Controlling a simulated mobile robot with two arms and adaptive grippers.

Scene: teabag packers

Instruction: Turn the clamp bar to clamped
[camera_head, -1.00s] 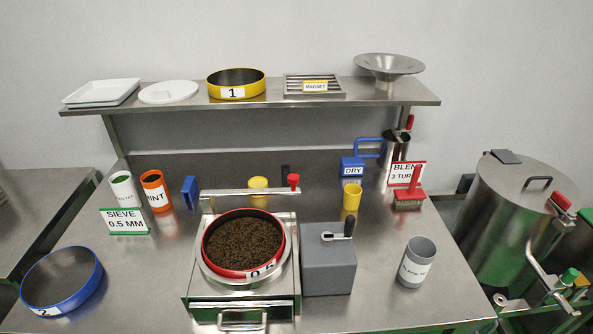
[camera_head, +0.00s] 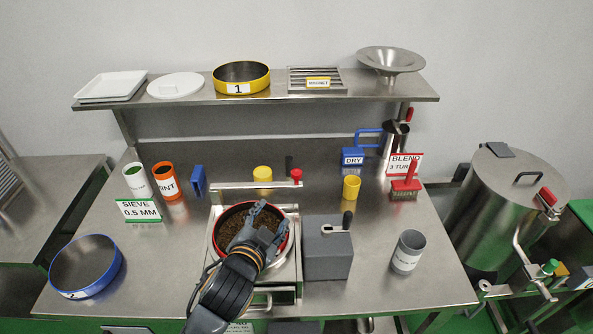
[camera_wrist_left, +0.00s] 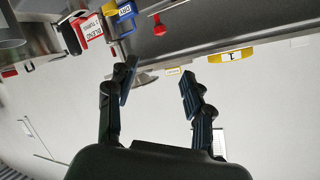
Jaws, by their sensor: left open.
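The clamp bar (camera_head: 245,186) is a metal bar with a red knob (camera_head: 296,175) at its right end. It lies across behind the red-rimmed sieve (camera_head: 216,236), which holds dark tea. My left gripper (camera_head: 266,216) is over the sieve, in front of the bar and left of the knob, hiding part of the tea. It is open, with nothing between its fingers. In the left wrist view, the open fingers (camera_wrist_left: 157,76) show with a red knob (camera_wrist_left: 158,27) beyond them. My right gripper is not in view.
A grey box with a crank (camera_head: 327,254) stands right of the sieve. A yellow cup (camera_head: 351,188) and a grey cup (camera_head: 407,252) are farther right. A blue sieve (camera_head: 85,266) lies at the left. The shelf (camera_head: 270,101) spans the back.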

